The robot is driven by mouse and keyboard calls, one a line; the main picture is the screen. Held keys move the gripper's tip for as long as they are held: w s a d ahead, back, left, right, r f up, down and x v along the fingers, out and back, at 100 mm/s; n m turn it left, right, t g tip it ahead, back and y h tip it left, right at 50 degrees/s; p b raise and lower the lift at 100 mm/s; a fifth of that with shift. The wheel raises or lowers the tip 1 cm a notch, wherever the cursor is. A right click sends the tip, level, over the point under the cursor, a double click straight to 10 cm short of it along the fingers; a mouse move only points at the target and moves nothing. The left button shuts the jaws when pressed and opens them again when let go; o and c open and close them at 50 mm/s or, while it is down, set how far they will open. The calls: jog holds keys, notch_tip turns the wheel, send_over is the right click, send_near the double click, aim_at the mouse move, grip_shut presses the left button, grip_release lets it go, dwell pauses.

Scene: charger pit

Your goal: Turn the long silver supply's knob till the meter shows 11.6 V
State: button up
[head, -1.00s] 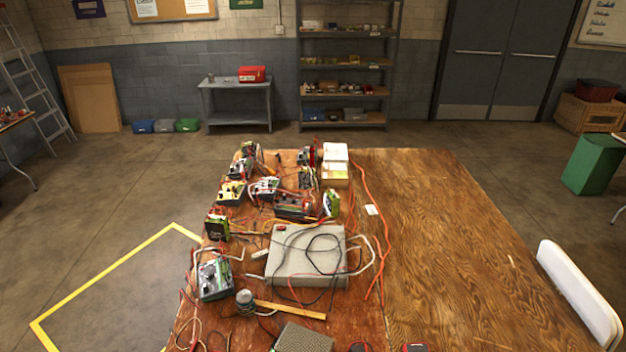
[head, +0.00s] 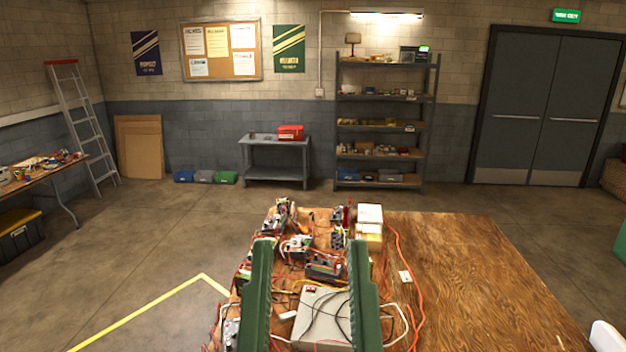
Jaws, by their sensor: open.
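A wide pale grey box (head: 322,304) with dark cables over its top stands on the wooden table; I cannot tell whether it is the long silver supply. No knob and no readable meter figure shows. My gripper (head: 311,243) shows as two long green fingers, wide apart with nothing held between them. They stand in front of the left part of the table and cover the sides of the grey box and some nearby devices. The near part of the table is out of the picture.
Small devices with red and black wires (head: 325,267) crowd the table beyond the grey box. White boxes (head: 369,218) stand at the far edge. Orange cable (head: 416,300) runs along the clutter's right side. The table's right half (head: 470,280) is mostly clear.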

notch_tip(320, 180, up, 13)
jog(key=p, duration=1.1)
jog(key=shift+w+f, duration=0.15)
jog(key=shift+w, duration=0.15)
dwell(0.8)
